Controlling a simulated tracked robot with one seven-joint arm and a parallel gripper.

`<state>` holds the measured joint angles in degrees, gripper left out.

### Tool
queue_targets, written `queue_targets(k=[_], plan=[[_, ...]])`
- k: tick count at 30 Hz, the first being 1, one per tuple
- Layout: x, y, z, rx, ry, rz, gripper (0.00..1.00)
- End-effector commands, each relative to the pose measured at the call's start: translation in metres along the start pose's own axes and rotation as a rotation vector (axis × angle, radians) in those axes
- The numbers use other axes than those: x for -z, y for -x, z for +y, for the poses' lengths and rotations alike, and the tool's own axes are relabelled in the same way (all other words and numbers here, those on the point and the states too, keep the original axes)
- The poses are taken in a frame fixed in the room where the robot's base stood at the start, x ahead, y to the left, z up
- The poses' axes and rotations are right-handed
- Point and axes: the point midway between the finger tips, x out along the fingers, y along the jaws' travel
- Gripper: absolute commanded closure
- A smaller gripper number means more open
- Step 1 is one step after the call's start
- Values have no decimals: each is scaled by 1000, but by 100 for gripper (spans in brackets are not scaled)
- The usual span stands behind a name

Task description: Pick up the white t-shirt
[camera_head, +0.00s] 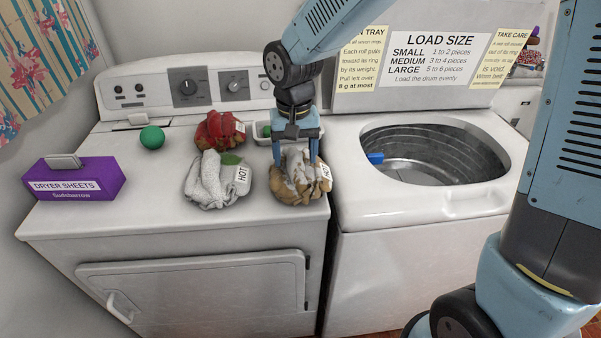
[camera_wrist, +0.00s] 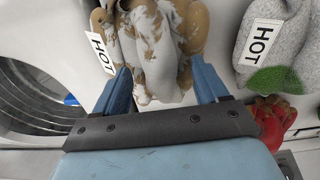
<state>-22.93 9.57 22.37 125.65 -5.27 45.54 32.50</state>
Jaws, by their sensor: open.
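A pale grey-white crumpled cloth (camera_head: 208,185) with a "HOT" tag sits on the dryer top. It is the whitest bundle; I cannot tell whether it is a t-shirt. It also shows at the upper right of the wrist view (camera_wrist: 300,50). My gripper (camera_head: 296,161) points down over a different bundle, a tan cloth with white patches (camera_head: 296,188), also tagged "HOT". In the wrist view my open gripper (camera_wrist: 160,72) has its fingers on either side of this tan-and-white cloth (camera_wrist: 155,45). I cannot tell whether they touch it.
A red cloth bundle (camera_head: 217,131) and a green ball (camera_head: 152,137) sit behind. A small tray (camera_head: 262,139) is partly hidden by my gripper. A purple dryer-sheet box (camera_head: 105,180) stands left. The open washer drum (camera_head: 430,150) is at right, with a blue item (camera_head: 376,158) at its rim.

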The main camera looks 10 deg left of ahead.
Motion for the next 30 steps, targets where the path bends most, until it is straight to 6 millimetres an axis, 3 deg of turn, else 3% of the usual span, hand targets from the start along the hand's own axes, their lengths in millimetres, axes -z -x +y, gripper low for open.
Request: queue_targets(k=[7,30], plan=[[0,-1,0,1,0,1,27],[0,-1,0,1,0,1,100]])
